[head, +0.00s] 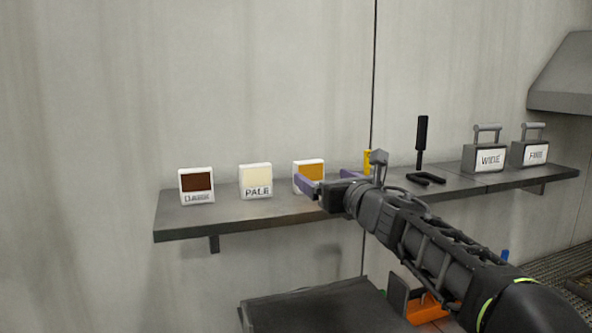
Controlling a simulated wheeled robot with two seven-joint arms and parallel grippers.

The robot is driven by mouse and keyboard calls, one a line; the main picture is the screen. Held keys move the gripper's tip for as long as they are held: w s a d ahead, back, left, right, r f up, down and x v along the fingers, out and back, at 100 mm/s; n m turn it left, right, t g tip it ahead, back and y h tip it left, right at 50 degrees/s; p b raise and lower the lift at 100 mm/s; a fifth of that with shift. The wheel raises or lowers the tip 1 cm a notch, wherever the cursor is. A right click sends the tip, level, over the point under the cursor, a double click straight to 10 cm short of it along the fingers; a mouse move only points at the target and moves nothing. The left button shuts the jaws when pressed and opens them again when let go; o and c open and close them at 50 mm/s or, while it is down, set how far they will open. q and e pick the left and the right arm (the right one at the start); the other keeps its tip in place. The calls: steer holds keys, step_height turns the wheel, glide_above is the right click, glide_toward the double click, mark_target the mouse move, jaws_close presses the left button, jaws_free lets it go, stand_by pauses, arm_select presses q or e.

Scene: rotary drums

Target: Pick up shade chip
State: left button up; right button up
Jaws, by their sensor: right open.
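Three white shade chips stand upright on a grey wall shelf (226,219). The middle chip (256,181) has a cream swatch and reads PALE. The right chip (309,172) has an amber swatch; its lower part is hidden by my gripper. My right gripper (328,181) is open, with purple fingers spread in front of and beside the amber chip. I cannot tell if a finger touches it. My left gripper is not in view.
Further right on the shelf are a yellow object (367,162), a black upright tool (421,140), and two grey handled blocks, one labelled WIDE (483,158) and one beside it (530,152). A dark tray-like surface (310,309) and an orange item (426,310) lie below.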

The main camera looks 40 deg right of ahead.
mark_target(311, 170)
steer(key=shift+w+d, duration=0.1)
steer(key=shift+w, duration=0.05)
steer(key=shift+s+r, duration=0.15)
steer(key=shift+s, duration=0.1)
steer(key=shift+x, duration=1.4)
steer(key=shift+w, duration=0.15)
steer(key=x, duration=0.3)
steer(key=p+x, duration=0.1)
steer(key=x, duration=0.1)
steer(key=shift+w+a, duration=0.1)
steer(key=shift+a, duration=0.15)
steer(key=shift+c, duration=0.4)
steer(key=c, duration=1.4)
